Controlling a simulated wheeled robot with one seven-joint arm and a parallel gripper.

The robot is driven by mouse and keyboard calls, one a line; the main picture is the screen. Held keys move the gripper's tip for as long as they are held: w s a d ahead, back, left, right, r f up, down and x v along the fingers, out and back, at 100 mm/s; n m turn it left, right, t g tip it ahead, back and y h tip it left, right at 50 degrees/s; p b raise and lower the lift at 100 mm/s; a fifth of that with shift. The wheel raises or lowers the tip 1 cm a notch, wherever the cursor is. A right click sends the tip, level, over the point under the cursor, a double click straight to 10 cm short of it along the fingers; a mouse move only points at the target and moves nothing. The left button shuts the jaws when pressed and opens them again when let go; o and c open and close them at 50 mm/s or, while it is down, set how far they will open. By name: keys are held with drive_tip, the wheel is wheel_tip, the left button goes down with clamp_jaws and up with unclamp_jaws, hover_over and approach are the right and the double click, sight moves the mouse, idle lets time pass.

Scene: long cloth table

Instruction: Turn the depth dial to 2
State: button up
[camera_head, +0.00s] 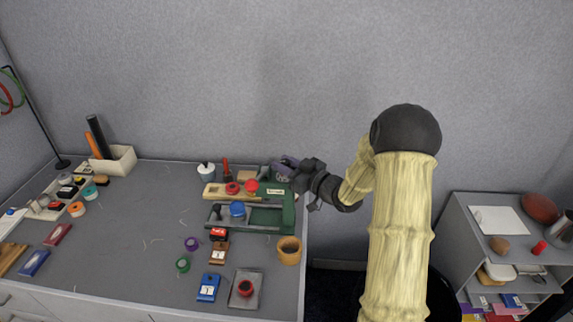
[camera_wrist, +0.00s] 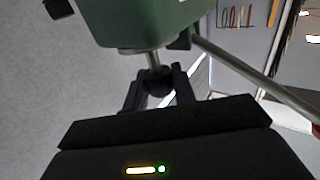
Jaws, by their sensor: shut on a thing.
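A green machine (camera_head: 288,212) stands at the right end of the table, with a small pale label plate (camera_head: 276,191) too small to read. In the wrist view its green body (camera_wrist: 150,22) fills the top. A short metal shaft comes out of it and ends in a dark round knob (camera_wrist: 158,80), which looks like the depth dial. My gripper (camera_wrist: 158,88) is shut on this knob, one finger on each side. In the head view my gripper (camera_head: 284,167) is at the machine's back right. The dial's number markings are not visible.
A wooden board with red knobs (camera_head: 232,188), a blue knob (camera_head: 237,209) and an orange-brown cup (camera_head: 289,251) are near the machine. A metal rod (camera_wrist: 250,75) passes right of my gripper. The table's middle left is mostly clear. A grey shelf (camera_head: 470,235) stands right.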

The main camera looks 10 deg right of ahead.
drive_tip(key=shift+w, duration=0.1)
drive_tip(key=shift+a, duration=0.15)
drive_tip(key=o, duration=0.9)
drive_tip(key=shift+o, duration=0.2)
drive_tip(key=b+v, duration=0.2)
drive_tip(key=v, duration=1.5)
drive_tip(key=shift+d+b, duration=0.3)
drive_tip(key=shift+w, duration=0.1)
